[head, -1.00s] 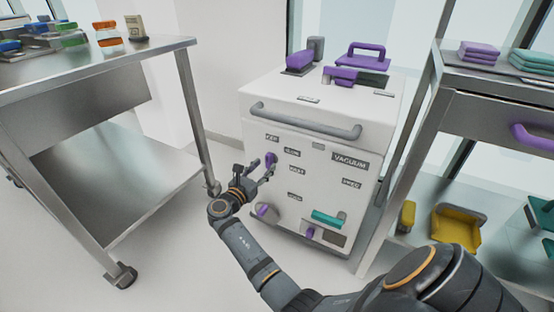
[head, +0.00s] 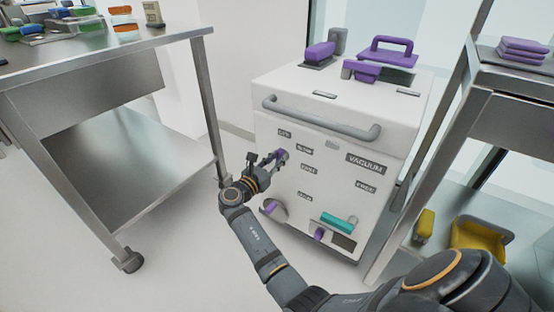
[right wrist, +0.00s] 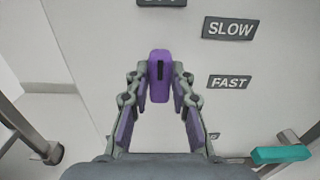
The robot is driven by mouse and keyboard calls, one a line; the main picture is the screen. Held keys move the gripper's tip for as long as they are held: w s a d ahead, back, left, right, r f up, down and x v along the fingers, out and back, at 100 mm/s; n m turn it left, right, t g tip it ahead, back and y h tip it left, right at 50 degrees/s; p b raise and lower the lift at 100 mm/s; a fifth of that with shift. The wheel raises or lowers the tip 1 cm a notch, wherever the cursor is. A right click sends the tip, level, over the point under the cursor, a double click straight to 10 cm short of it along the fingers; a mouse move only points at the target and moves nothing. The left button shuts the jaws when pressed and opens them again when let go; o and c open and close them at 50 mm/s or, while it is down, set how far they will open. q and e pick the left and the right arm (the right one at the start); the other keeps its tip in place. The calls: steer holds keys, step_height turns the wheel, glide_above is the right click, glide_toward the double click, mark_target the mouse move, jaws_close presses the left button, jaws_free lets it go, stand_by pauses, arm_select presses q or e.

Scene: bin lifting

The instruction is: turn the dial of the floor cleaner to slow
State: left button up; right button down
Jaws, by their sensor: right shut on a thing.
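The floor cleaner (head: 338,105) is a white box marked VACUUM, standing between two metal carts. Its purple dial (head: 282,155) is on the front panel. In the right wrist view the dial (right wrist: 160,95) stands upright, its dark mark at the top toward a label cut off by the picture's edge. The SLOW label (right wrist: 230,28) is up and to the right of the dial, and the FAST label (right wrist: 229,82) is directly right. My right gripper (head: 274,160) is shut on the dial, one finger on each side; it also shows in the wrist view (right wrist: 160,80). My left gripper is out of view.
A grey handle bar (head: 320,122) crosses the front above the dial. A teal handle (head: 338,222) and a purple knob (head: 270,207) sit lower down. A metal cart (head: 110,60) is at left, a shelf with purple cloths (head: 524,50) at right.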

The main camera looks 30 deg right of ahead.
stand_by(0.3)
steer(key=shift+s+m+p, duration=0.1)
steer(key=shift+m+p, duration=0.35)
steer(key=shift+m, duration=0.35)
steer(key=shift+s+d+f+m, duration=0.1)
steer(key=shift+s+f+m, duration=0.05)
steer(key=shift+m, duration=1.85)
steer(key=shift+s+f+m, duration=0.1)
steer(key=shift+s+m, duration=0.05)
steer(key=shift+m, duration=1.85)
steer(key=c, duration=1.2)
jaws_free()
steer(key=shift+o, duration=0.2)
